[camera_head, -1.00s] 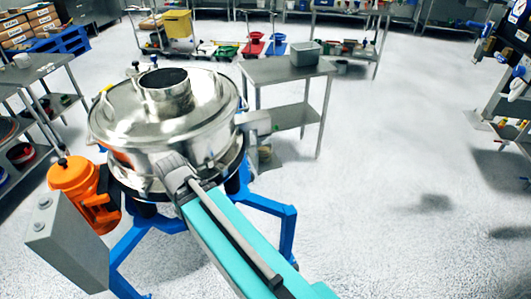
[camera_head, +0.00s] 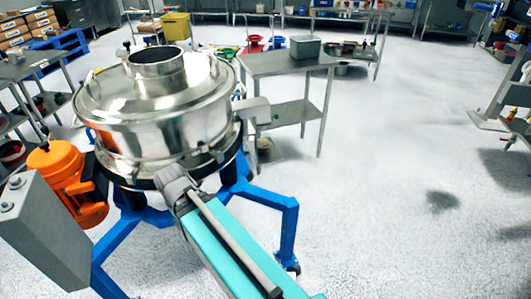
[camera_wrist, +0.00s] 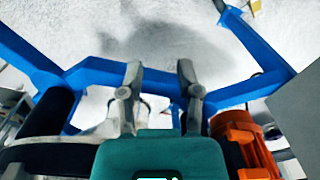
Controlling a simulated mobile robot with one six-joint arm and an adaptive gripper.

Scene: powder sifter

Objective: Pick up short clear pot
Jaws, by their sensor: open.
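I cannot make out a short clear pot in either view. My gripper (camera_wrist: 160,70) shows in the wrist view with its two grey fingers apart and nothing visible between them. Its fingers are over the blue frame legs (camera_wrist: 85,77) of the powder sifter, with pale floor beyond. In the head view the steel sifter (camera_head: 155,100) stands left of centre with a round open neck (camera_head: 156,60) on top. My teal arm reaches from the bottom up to its near side, and the fingers cannot be made out there.
An orange motor (camera_head: 65,180) and a grey box (camera_head: 45,232) are at the sifter's left. A steel table (camera_head: 285,68) with a grey bin (camera_head: 305,46) stands behind it to the right. The floor (camera_head: 400,150) at right is mostly clear.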

